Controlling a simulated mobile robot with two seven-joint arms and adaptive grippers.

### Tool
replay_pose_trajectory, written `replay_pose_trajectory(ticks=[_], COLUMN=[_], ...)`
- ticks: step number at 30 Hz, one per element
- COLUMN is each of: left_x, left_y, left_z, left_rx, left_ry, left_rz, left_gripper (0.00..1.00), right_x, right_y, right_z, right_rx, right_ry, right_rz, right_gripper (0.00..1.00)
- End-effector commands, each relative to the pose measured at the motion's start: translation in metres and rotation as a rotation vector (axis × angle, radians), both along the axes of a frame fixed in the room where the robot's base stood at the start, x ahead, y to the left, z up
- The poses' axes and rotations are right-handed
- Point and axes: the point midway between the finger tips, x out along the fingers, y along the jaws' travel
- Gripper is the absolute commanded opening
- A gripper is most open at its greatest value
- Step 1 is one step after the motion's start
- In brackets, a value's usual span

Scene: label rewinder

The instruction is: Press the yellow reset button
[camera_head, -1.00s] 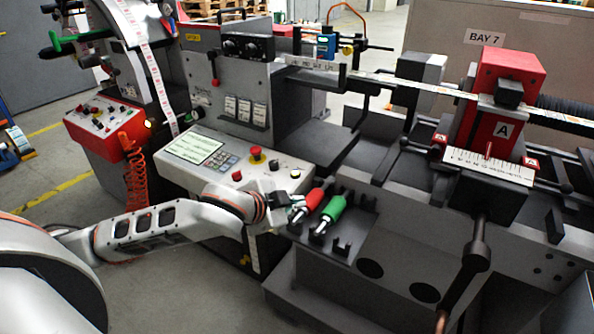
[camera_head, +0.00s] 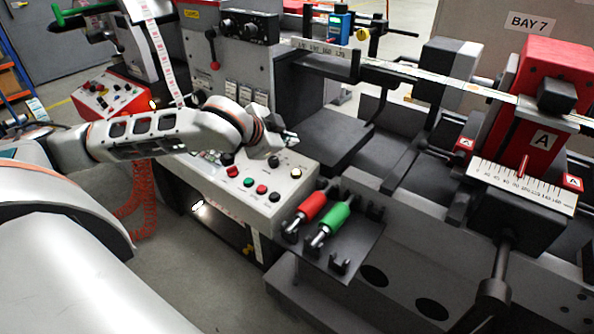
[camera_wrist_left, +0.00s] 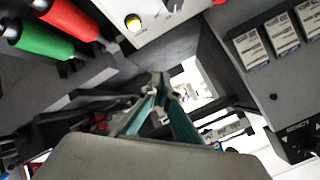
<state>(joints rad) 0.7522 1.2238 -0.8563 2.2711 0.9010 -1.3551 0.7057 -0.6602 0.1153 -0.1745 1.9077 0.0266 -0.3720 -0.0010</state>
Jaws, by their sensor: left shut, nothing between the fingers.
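The yellow button (camera_head: 296,173) sits in a dark ring near the right end of the light grey control panel (camera_head: 287,200). It also shows near the top of the left wrist view (camera_wrist_left: 133,23). My left gripper (camera_head: 291,140) is above the back of the panel, behind the yellow button in the head view and apart from it. In the left wrist view its teal fingers (camera_wrist_left: 161,84) are shut at the tips with nothing between them. The arm hides part of the panel's left side, including the screen. My right gripper is not in view.
Red (camera_head: 261,189) and green (camera_head: 249,182) buttons are on the same panel. A red-handled roller (camera_head: 312,205) and a green-handled one (camera_head: 335,214) lie in a rack right of it. A grey machine body (camera_head: 235,65) with labels stands behind the arm.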

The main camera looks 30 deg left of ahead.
Motion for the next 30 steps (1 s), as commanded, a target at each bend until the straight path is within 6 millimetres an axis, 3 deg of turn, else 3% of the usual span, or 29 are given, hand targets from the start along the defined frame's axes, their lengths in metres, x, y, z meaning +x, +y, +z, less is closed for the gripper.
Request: replay_pose_trajectory(ticks=[7,15,24,30], left_x=[0.001,0.007,0.01,0.013], left_y=[-0.001,-0.001,-0.001,-0.001], left_z=[-0.011,-0.047,-0.073,-0.085], left_rx=[-0.001,0.0,0.0,0.0], left_ry=[0.001,-0.001,0.002,0.0], left_rz=[-0.001,-0.001,-0.001,0.0], left_gripper=[0.0,0.0,0.0,0.0], right_x=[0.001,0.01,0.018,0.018], right_y=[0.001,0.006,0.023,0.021], right_z=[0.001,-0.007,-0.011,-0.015], right_rx=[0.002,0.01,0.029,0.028], right_ry=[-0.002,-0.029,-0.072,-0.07], right_rz=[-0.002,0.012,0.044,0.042], right_gripper=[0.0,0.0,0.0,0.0])
